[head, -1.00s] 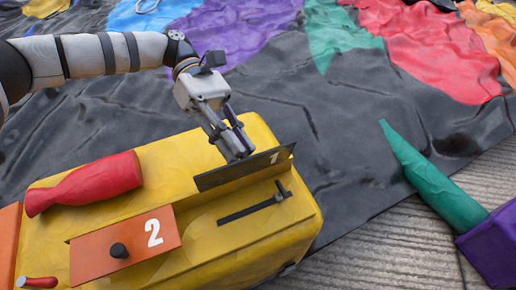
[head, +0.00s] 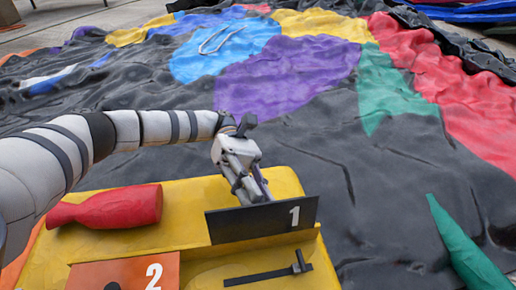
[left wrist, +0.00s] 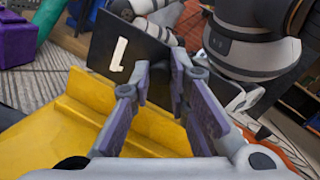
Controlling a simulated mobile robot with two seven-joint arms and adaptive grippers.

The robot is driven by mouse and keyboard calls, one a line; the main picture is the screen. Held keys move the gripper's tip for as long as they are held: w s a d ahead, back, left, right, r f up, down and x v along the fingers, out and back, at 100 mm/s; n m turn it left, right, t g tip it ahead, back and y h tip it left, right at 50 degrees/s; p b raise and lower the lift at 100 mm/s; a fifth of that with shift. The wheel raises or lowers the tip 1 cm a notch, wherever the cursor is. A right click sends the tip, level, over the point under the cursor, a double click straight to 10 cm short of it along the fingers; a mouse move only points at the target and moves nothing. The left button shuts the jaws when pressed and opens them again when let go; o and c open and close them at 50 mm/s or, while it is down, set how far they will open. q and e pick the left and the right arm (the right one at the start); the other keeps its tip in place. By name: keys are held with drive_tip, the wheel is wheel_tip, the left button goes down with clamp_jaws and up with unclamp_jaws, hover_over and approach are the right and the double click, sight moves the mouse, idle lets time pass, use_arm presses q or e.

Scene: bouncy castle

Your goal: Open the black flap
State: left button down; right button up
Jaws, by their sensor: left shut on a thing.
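The black flap (head: 262,221), marked with a white 1, stands raised on the yellow box (head: 185,212), its numbered face toward me. My left gripper (head: 258,190) reaches it from the far side, at its top edge. In the left wrist view my left gripper (left wrist: 163,78) has its purple-grey fingers around the flap's edge, shut on the black flap (left wrist: 128,52). The fingertips are partly hidden by the flap in the head view. My right gripper is not in view.
An orange lid (head: 135,272) marked 2 and a red bottle-shaped piece (head: 110,207) are on the box. A black bar handle (head: 268,274) lies in front of the flap. A green spike (head: 465,250) stands at right. Crumpled coloured sheeting (head: 290,80) spreads behind.

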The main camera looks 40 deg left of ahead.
use_arm(q)
drive_tip(key=shift+s+d+f, duration=0.1)
drive_tip(key=c, duration=1.5)
unclamp_jaws()
wheel_tip(320, 180, up, 10)
drive_tip(key=shift+r, duration=0.1)
